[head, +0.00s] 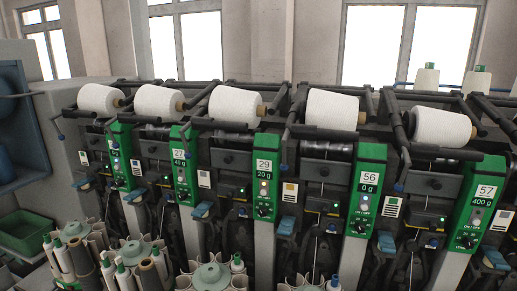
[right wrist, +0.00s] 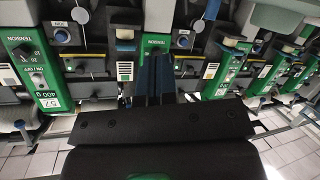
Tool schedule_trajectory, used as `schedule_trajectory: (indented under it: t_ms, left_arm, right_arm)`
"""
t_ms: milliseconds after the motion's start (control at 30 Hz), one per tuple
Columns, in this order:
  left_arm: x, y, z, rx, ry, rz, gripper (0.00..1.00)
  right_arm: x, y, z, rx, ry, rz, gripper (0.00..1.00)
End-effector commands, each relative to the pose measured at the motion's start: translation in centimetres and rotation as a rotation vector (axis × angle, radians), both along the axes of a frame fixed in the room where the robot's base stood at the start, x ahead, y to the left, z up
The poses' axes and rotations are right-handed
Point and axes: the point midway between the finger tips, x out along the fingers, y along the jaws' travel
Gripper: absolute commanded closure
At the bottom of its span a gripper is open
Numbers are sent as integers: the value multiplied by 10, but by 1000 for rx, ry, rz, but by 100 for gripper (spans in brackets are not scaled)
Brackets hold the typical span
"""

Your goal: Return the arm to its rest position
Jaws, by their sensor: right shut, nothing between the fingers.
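My right gripper (right wrist: 156,82) shows in the right wrist view, its dark fingers together with nothing between them. It points at the front of the cone winder, whose green panel marked 57 and 400 g (right wrist: 35,75) is at the left of that view. I cannot tell whether the fingertips touch the machine. Neither gripper and neither arm shows in the head view. My left gripper is out of view.
The head view shows a row of winding stations with white yarn cones (head: 333,110) and green panels (head: 265,190). Bobbins (head: 130,270) stand in holders below. A green bin (head: 25,232) is at the lower left. Tiled floor (right wrist: 290,150) shows in the right wrist view.

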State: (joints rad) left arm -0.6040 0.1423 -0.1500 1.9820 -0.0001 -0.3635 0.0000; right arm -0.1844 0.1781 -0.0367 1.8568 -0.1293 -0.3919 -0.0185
Motion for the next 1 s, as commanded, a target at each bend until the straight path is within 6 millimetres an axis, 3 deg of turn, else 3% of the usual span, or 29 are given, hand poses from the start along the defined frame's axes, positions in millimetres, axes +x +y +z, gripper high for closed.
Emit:
schedule_trajectory:
  t_ms: [33, 200, 433, 600, 1000]
  left_arm:
    - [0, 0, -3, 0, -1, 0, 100]
    - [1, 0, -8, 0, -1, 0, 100]
    - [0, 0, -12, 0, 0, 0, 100]
    - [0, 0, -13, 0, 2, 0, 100]
    - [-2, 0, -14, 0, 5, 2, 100]
  right_arm:
    - [-23, 10, -13, 58, 17, 9, 100]
    - [-91, 37, -48, 192, 93, 23, 100]
    - [-165, 45, -94, 229, 224, -6, 100]
    - [-186, 42, -106, 231, 263, -25, 100]
    - [-187, 41, -107, 229, 266, -26, 100]
